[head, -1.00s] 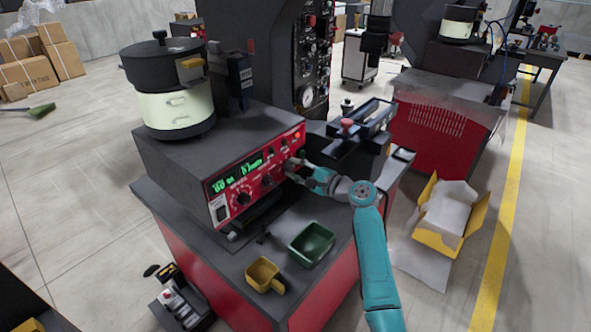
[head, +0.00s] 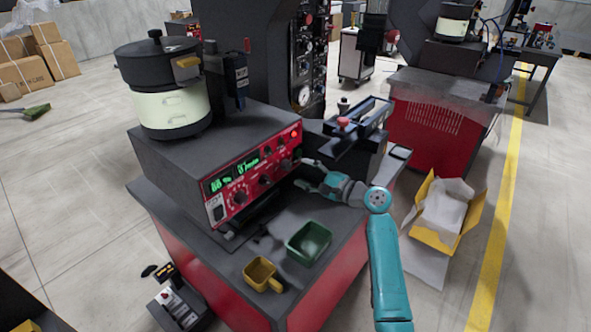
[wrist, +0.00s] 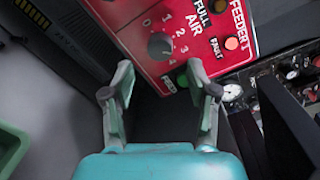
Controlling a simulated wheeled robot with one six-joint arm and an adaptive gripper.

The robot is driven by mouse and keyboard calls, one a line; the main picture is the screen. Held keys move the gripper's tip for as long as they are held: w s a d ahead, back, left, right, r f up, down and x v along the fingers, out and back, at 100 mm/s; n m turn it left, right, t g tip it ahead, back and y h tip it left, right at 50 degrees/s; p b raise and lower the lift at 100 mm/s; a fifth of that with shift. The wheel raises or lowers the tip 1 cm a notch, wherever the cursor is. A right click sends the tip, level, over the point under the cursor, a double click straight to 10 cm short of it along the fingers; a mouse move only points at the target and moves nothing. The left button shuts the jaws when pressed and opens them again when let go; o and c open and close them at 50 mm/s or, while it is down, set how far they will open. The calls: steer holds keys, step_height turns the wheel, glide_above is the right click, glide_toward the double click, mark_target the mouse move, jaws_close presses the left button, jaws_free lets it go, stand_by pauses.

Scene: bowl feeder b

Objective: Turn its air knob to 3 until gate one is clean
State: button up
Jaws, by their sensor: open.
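The red control panel (head: 250,175) of the feeder faces me in the head view. In the wrist view its grey air knob (wrist: 160,46) sits under the word AIR, with the numbers 1 to 4 around it. I cannot clearly read where its pointer stands. My gripper (wrist: 160,82) is open and empty, its fingers apart below the knob and not around it. In the head view my gripper (head: 305,174) is just off the panel's right end. The black and cream bowl (head: 170,85) stands on top of the feeder. I cannot make out gate one.
A red fault lamp (wrist: 232,43) and a green button (wrist: 182,80) are near the knob. A green tray (head: 309,243) and a yellow scoop (head: 262,275) lie on the bench in front. A dark fixture (head: 345,140) stands close to the right of my gripper.

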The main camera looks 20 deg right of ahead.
steer(key=v, duration=0.7)
stand_by(0.4)
